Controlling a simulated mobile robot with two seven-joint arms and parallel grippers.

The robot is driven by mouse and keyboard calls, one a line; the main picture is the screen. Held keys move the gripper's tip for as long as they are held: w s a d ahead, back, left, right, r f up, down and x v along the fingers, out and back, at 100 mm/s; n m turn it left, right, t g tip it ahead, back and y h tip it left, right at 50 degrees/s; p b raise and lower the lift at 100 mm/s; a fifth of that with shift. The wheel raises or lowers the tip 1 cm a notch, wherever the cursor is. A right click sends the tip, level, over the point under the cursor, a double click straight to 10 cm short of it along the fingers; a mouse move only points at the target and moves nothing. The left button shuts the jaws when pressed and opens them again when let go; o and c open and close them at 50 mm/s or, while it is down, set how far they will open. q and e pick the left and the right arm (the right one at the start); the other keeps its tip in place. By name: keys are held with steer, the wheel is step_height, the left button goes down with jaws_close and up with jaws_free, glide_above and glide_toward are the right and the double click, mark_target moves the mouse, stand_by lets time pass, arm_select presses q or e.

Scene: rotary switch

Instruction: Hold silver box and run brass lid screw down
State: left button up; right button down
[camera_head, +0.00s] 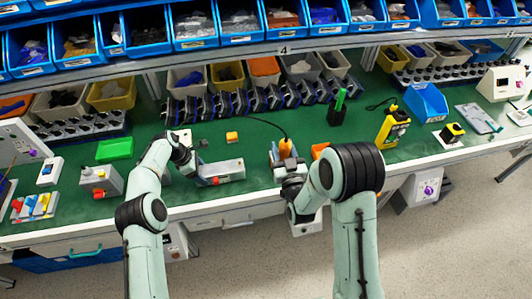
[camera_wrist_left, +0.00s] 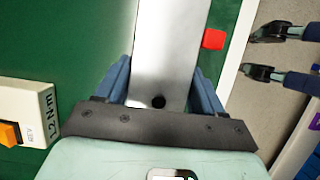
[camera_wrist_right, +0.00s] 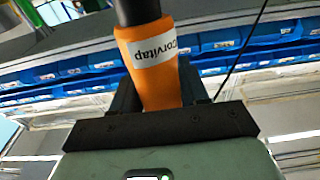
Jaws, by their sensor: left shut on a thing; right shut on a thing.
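The silver box (camera_head: 222,170) lies on the green mat left of centre. My left gripper (camera_head: 194,170) is shut on its left end. In the left wrist view the grey box (camera_wrist_left: 166,50) runs between the two blue fingers, with a dark round hole in its near end. My right gripper (camera_head: 286,162) is shut on an orange corded driver (camera_head: 285,147), right of the box and apart from it. In the right wrist view the driver (camera_wrist_right: 152,65) has a black upper part and a "corvitap" label. I cannot make out the brass lid screw in any view.
A red block (camera_wrist_left: 214,39) is beside the box. A small orange block (camera_head: 232,137) lies behind it. A green tray (camera_head: 114,149) and a grey switch box (camera_head: 101,181) are to the left. A yellow device (camera_head: 392,128) stands right. Blue bins (camera_head: 195,28) line the shelf above.

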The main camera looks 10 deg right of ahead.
steer(key=shift+r, duration=0.1)
stand_by(0.3)
steer(key=w+a+r+g, duration=0.1)
steer(key=w+a+r, duration=0.3)
steer(key=w+a, duration=0.8)
steer(key=shift+s+a+f, duration=0.2)
steer(key=shift+a+f, duration=0.05)
steer(key=shift+f, duration=0.55)
steer(key=shift+s+a+f, duration=0.2)
steer(key=shift+s+f, duration=0.05)
steer(key=shift+f, duration=0.6)
steer(key=shift+s+a+f, duration=0.2)
steer(key=shift+a+f, duration=0.05)
steer(key=shift+f, duration=0.55)
